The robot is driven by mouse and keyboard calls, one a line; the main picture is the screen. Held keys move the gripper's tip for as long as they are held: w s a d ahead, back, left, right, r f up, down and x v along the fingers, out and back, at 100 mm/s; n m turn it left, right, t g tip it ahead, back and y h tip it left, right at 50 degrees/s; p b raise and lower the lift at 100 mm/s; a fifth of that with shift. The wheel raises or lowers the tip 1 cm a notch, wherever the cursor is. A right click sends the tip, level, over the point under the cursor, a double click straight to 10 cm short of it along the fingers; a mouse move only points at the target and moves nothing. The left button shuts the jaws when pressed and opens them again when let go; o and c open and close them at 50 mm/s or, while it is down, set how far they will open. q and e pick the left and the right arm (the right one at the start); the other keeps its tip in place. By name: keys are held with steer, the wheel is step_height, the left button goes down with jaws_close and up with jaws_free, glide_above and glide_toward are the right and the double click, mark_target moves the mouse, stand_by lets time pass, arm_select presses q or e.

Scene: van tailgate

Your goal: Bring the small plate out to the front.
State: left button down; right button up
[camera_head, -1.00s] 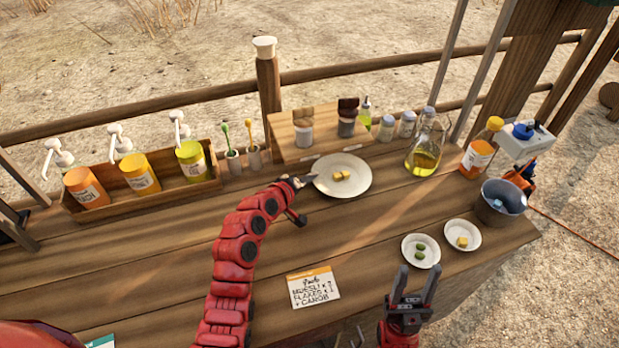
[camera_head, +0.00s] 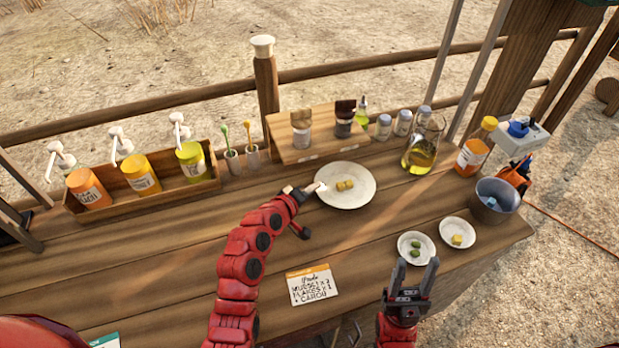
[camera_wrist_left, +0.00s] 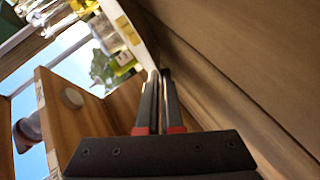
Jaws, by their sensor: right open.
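A round white plate (camera_head: 333,199) with a few small yellow pieces (camera_head: 345,185) on it lies near the middle of the wooden counter. My left gripper (camera_head: 316,187) is at its left edge. In the left wrist view the fingers (camera_wrist_left: 160,72) are nearly together, with the plate's rim (camera_wrist_left: 146,52) between their tips. Two smaller white plates sit at the right: one (camera_head: 401,243) holds green pieces, the other (camera_head: 470,240) a yellow piece. My right gripper (camera_head: 417,265) is open and empty, just in front of the green-piece plate.
A card (camera_head: 313,285) lies on the bare front counter. A wooden box of pump jars (camera_head: 144,174) stands at the left, a wooden rack (camera_head: 315,155) behind the plate. A glass jug (camera_head: 422,147), an orange bottle (camera_head: 476,150) and a metal bucket (camera_head: 495,205) stand at the right.

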mark_target(332, 239)
arm_select(q)
steer(key=s, duration=0.1)
steer(key=s+d+p, duration=0.1)
steer(key=s, duration=0.2)
steer(key=shift+d+r+p, duration=0.1)
steer(key=shift+d+p, duration=0.2)
steer(key=shift+p, duration=0.1)
steer(key=s+d+p, duration=0.1)
steer(key=s, duration=0.1)
steer(key=s+d+p, duration=0.1)
steer(key=s, duration=0.2)
steer(key=s+d+p, duration=0.1)
steer(key=s, duration=0.2)
steer(key=shift+s+d+p, duration=0.2)
steer(key=shift+d+p, duration=0.1)
steer(key=shift+s+d, duration=0.25)
steer(key=shift+s, duration=0.45)
steer(key=c, duration=1)
jaws_free()
steer(key=shift+f, duration=0.2)
